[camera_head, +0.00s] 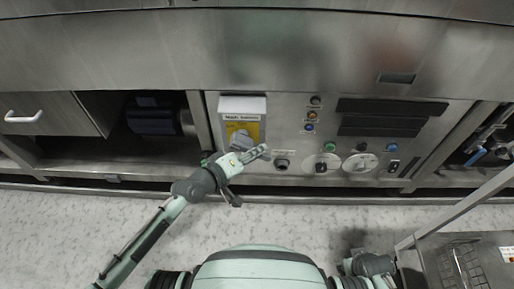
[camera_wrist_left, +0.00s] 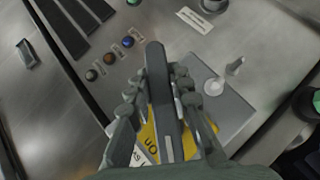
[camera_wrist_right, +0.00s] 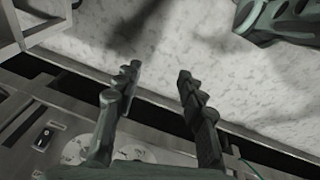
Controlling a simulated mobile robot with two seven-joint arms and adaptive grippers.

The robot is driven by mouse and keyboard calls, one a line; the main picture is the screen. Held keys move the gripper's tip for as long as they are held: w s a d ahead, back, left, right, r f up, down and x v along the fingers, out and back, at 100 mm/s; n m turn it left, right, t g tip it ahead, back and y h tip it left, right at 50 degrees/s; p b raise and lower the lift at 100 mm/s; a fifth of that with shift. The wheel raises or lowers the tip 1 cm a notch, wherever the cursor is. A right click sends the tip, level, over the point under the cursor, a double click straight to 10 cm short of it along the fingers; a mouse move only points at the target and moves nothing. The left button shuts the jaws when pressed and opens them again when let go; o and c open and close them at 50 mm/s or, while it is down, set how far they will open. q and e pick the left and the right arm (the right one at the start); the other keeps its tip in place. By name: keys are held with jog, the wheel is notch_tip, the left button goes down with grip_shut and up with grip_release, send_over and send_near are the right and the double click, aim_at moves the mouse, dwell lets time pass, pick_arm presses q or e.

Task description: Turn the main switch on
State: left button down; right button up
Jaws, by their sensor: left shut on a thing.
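The main switch is a grey handle (camera_wrist_left: 165,110) on a yellow plate (camera_head: 253,129) under a labelled white hood, on the metal control panel. My left gripper (camera_head: 256,152) is at the switch. In the left wrist view its fingers (camera_wrist_left: 162,82) lie on both sides of the handle and are shut on it. The letters "ON" show on the yellow plate (camera_wrist_left: 149,133) beside the handle's near part. The fingers and palm hide part of the plate. My right gripper (camera_wrist_right: 158,75) is open and empty, away from the switch.
Several buttons and lamps and two round dials (camera_head: 321,164) sit right of the switch. An open drawer (camera_head: 48,115) is at left. A metal cart (camera_head: 475,262) stands at lower right. Grey floor (camera_head: 290,218) lies free before the panel.

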pick_arm(q)
jog(key=shift+a+f, duration=0.1)
jog(key=shift+f, duration=0.05)
pick_arm(e)
jog(key=shift+s+d+f, duration=0.2)
jog(key=shift+s+f, duration=0.35)
jog(key=shift+f, duration=0.35)
pick_arm(q)
jog(key=c, duration=1.4)
grip_release()
jog(key=shift+o, duration=0.2)
jog(key=v, duration=1.2)
